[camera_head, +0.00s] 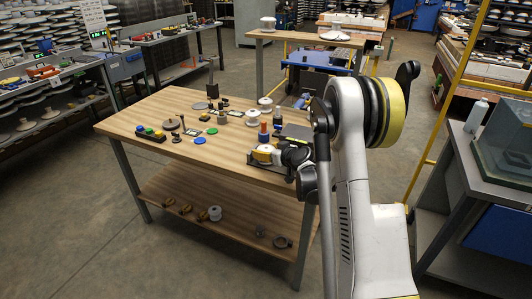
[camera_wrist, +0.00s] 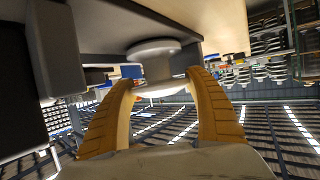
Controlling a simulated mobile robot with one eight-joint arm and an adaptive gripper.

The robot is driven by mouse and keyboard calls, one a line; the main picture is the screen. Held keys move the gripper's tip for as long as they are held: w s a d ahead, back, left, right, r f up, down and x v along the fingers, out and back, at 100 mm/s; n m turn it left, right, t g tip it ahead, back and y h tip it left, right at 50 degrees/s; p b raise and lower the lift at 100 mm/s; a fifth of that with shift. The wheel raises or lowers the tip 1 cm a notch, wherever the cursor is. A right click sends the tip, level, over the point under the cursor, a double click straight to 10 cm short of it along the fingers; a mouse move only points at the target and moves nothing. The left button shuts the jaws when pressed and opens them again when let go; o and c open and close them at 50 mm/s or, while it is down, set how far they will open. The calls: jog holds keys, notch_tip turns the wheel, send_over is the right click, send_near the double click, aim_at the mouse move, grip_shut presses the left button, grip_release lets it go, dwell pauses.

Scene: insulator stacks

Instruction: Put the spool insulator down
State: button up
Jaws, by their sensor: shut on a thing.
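My gripper (camera_wrist: 163,80) shows in the wrist view with its two yellow-orange fingers closed on either side of the spool insulator (camera_wrist: 154,48). The spool is pale grey-white, with a wide flange above the fingers and a lighter flange between them. In the head view my gripper (camera_head: 264,154) is low over the near right corner of the wooden table (camera_head: 135,122), partly hidden by my arm. There the held spool is too small to make out surely. Whether it touches a surface I cannot tell.
Beside my gripper stand a red-and-blue post (camera_head: 263,131) and white insulators (camera_head: 265,103). A blue disc (camera_head: 199,141), a green disc (camera_head: 212,131) and small parts lie to the left.

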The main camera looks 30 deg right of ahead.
jog(key=o, duration=1.4)
jog(key=shift+f, duration=0.1)
jog(key=shift+o, duration=0.2)
jog(key=shift+s+r, duration=0.15)
jog(key=shift+r, duration=0.1)
jog(key=a+p+v, duration=0.1)
jog(key=p+v, duration=0.4)
jog(key=v, duration=0.7)
jog(key=s+a+r+g+y, duration=0.1)
jog(key=s+a+r+g, duration=0.1)
jog(key=s+a+r, duration=0.4)
jog(key=s+a+r+g, duration=0.2)
jog(key=a+r, duration=0.2)
jog(key=a, duration=0.5)
jog(key=s+a+r+g+h, duration=0.1)
jog(key=s+a, duration=0.2)
jog(key=s, duration=0.7)
jog(key=s+a+r+g+h, duration=0.1)
jog(key=s+a, duration=0.2)
jog(key=s, duration=0.7)
jog(key=shift+a+m, duration=0.2)
jog(key=shift+m, duration=0.2)
